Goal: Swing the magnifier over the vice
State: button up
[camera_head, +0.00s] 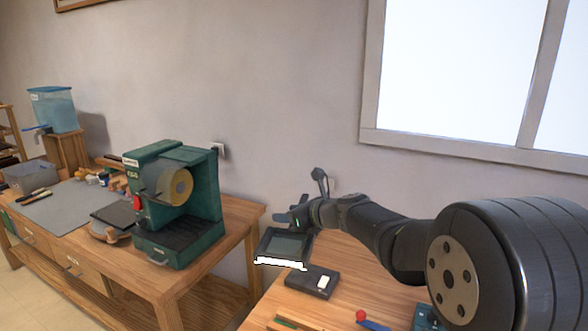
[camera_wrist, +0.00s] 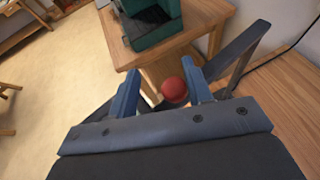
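A dark rectangular framed panel (camera_head: 284,246) with a grey-green face and a bright white lower edge is just below my gripper; it may be the magnifier. My gripper (camera_head: 294,216) is at the far left end of my arm, over the back left of the near bench. In the wrist view, a red ball-shaped knob (camera_wrist: 174,90) lies between the fingers of my gripper (camera_wrist: 160,86), closer to the right finger. A gap shows on its left. Dark bars run behind both fingers; what they belong to is unclear. I cannot make out a vice for certain.
A black box with a white switch (camera_head: 312,281) sits on the near bench (camera_head: 345,282). A red-and-blue tool (camera_head: 371,322) lies at its front. A green machine (camera_head: 178,204) stands on the left bench (camera_head: 238,215), across a gap.

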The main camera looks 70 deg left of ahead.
jog(key=s+d+r+v, duration=0.1)
jog(key=s+v, duration=0.1)
jog(key=v, duration=1.4)
jog(key=s+a+r+n+t+h, duration=0.2)
jog(key=s+a+r+n+h, duration=0.15)
jog(key=n, duration=0.75)
jog(key=s+a+r+n+t+h, duration=0.3)
jog(key=r+n+h, duration=0.15)
jog(key=n, duration=0.55)
jog(key=x, duration=1)
jog(key=shift+w+a, duration=0.15)
jog(key=shift+a, duration=0.25)
jog(key=v, duration=1)
jog(key=shift+d, duration=0.2)
jog(key=shift+w+r, duration=0.1)
